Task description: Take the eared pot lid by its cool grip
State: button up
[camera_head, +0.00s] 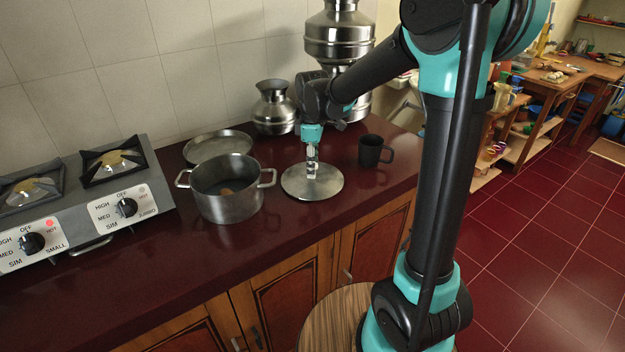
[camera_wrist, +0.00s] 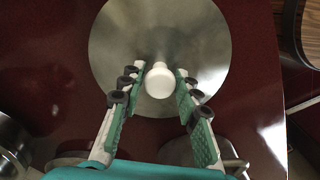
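A round, flat grey metal lid (camera_head: 326,190) lies on the dark red counter, to the right of an open metal pot (camera_head: 226,203) with two ear handles. In the wrist view the lid (camera_wrist: 200,40) has a white knob (camera_wrist: 159,83) at its middle. My gripper (camera_head: 312,176) points down over the lid's middle. In the wrist view its fingers (camera_wrist: 160,82) are open, one on each side of the knob, with a narrow gap showing on both sides. I cannot tell how far the fingertips reach down beside the knob. The head view barely shows the knob between the fingers.
A dark mug (camera_head: 371,152) stands right of the lid. A shallow round metal dish or lid (camera_head: 217,146) lies behind the pot. Metal jars (camera_head: 274,108) stand at the back wall. A stove (camera_head: 80,208) is at the left. The counter's front strip is clear.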

grip_shut()
notch_tip(320, 180, up, 25)
dwell(1.5)
jog(key=shift+a, duration=0.1)
